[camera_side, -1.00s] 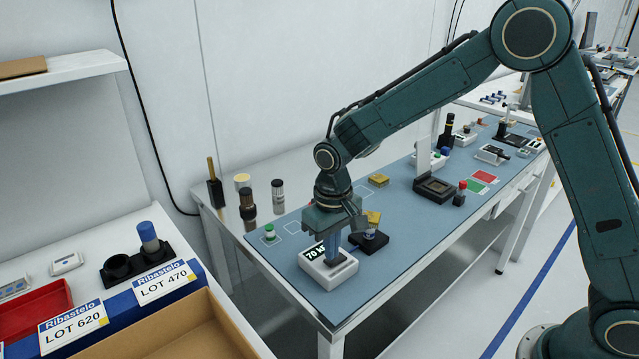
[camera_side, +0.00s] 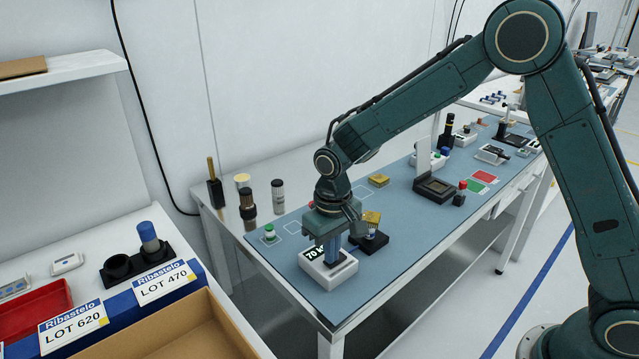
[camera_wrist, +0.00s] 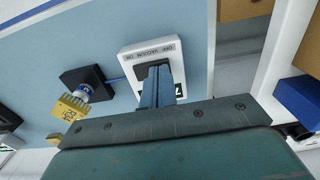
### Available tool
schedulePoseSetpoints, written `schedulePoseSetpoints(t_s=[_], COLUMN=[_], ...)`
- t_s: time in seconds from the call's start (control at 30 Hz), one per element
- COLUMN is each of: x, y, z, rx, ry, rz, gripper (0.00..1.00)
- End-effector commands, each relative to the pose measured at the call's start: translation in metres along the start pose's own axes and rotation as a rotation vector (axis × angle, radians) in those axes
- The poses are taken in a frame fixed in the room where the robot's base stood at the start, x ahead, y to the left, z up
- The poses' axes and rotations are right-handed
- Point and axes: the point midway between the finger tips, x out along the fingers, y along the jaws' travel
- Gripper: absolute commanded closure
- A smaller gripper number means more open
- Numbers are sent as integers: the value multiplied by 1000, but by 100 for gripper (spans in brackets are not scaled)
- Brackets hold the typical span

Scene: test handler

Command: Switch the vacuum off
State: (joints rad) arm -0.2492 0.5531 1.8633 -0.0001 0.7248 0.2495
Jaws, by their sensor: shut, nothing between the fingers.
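The vacuum box (camera_side: 343,275) is a small white unit near the front corner of the blue-topped bench. In the wrist view, its face (camera_wrist: 130,58) carries a printed VACUUM label with ON and OFF, upside down; OFF is at the right. A dark switch (camera_wrist: 142,73) sits below the label, partly hidden by my fingers. My gripper (camera_side: 333,262) points down over the box; its fingers also show in the wrist view (camera_wrist: 155,72). They are shut and empty, with tips at the switch. I cannot tell whether they touch it or which way it is set. A display (camera_side: 313,253) is partly hidden.
A black block (camera_side: 371,243) with a gold piece (camera_side: 371,217) above it stands close beside the box. A green button (camera_side: 270,231) and several dark cylinders are to the left. A black socket (camera_side: 436,188) is farther along the bench.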

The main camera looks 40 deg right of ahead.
Motion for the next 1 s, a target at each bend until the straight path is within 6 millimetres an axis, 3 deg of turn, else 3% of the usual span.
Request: schedulePoseSetpoints(t_s=[0.37, 1.0], x=[0, -35], y=[0, 0], z=[0, 0], rx=[0, 0], ry=[-1, 2], rz=[1, 0], gripper=[100, 100])
